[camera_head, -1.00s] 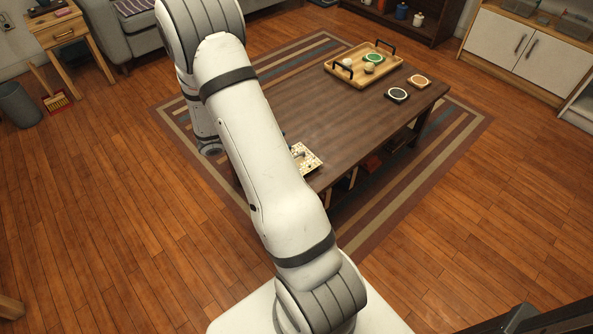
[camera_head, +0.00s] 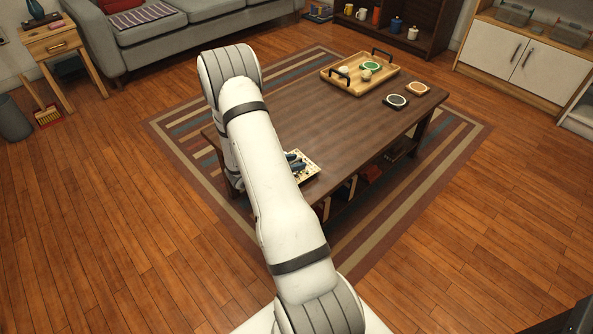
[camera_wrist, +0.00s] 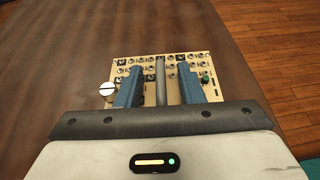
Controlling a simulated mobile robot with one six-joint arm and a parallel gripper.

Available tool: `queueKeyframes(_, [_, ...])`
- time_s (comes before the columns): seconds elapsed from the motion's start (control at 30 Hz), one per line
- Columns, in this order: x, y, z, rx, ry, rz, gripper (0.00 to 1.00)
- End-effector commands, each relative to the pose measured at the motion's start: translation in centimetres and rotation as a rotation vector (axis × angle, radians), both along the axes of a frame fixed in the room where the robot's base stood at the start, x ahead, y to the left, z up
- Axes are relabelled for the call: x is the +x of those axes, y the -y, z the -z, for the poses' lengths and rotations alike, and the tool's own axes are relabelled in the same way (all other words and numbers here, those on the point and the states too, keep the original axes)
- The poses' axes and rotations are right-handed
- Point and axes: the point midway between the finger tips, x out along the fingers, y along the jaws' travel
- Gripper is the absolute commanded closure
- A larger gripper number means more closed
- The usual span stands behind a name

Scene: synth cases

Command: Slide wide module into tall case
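A cream panel with rows of small round sockets, likely the wide module (camera_wrist: 122,72), lies on the brown table; part of it also shows beside my arm in the head view (camera_head: 309,169). A grey upright bar (camera_wrist: 160,72) crosses its middle. My gripper (camera_wrist: 159,70) is open, its two blue fingers over the panel, one on each side of the bar with gaps between. Whether the fingers touch the panel, I cannot tell. The gripper is partly visible past my arm in the head view (camera_head: 295,162). I cannot make out a tall case in either view.
A wooden tray (camera_head: 342,87) with dark handles stands at the table's far end. Two round coasters, one dark-rimmed (camera_head: 396,101) and one orange (camera_head: 418,88), lie near it. The middle of the tabletop (camera_head: 330,125) is clear. Items sit on the shelf beneath.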

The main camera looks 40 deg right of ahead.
Motion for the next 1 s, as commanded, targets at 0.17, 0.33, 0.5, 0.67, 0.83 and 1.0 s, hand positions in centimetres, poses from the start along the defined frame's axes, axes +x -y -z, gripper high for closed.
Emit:
queueKeyframes(0.17, [-0.01,0.31,0.09,0.0,0.0,0.0,0.65])
queueKeyframes(0.33, [0.0,0.27,0.08,0.001,0.0,0.0,0.71])
queueKeyframes(0.5, [0.01,0.24,0.08,0.001,0.0,-0.001,0.85])
queueKeyframes(0.67, [0.02,0.23,0.07,0.001,0.0,-0.001,0.98])
queueKeyframes(0.83, [0.03,0.21,0.07,0.001,0.0,-0.001,1.0])
queueKeyframes(1.0, [0.05,0.2,0.04,0.0,0.001,-0.002,1.0])
